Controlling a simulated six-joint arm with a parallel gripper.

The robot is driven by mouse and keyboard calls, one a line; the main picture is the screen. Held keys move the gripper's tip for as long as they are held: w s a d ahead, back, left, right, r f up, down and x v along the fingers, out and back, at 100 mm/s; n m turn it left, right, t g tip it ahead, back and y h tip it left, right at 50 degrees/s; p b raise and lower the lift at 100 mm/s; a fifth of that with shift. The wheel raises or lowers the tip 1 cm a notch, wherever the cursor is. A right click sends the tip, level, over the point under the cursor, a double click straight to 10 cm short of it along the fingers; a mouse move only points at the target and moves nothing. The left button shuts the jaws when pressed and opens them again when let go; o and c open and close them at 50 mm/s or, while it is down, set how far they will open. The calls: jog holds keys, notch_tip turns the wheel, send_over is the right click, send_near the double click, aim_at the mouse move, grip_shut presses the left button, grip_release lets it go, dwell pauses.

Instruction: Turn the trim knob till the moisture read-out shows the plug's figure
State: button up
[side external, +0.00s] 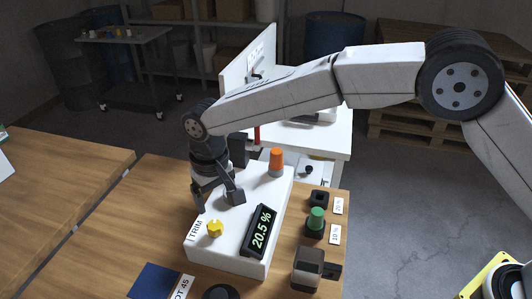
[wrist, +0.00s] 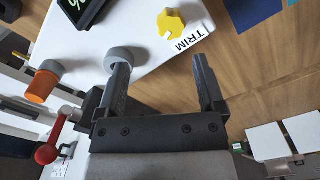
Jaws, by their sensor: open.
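The yellow trim knob (side external: 215,228) sits on the white unit (side external: 228,262) beside the TRIM label; it also shows in the wrist view (wrist: 171,22). The moisture read-out (side external: 261,231) shows 20.5 %. An orange plug (side external: 276,160) stands upright in a grey seat at the unit's far end. A green plug (side external: 316,216) stands in a black holder on the bench. My gripper (side external: 217,203) is open and empty, pointing down above the unit, behind the knob and apart from it. In the wrist view its fingers (wrist: 160,68) have the knob beyond them.
An empty black holder (side external: 319,199) is beside the green plug's. A dark block (side external: 308,267) stands near the bench's right edge. A grey round part (wrist: 124,57) sits close to one finger. A blue panel (side external: 158,281) lies front left.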

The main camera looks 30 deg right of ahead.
aim_at(214, 225)
jog(key=shift+s+a+f, duration=0.1)
jog(key=shift+a, duration=0.65)
jog(key=shift+f, duration=0.1)
jog(key=shift+f, duration=3.8)
grip_shut()
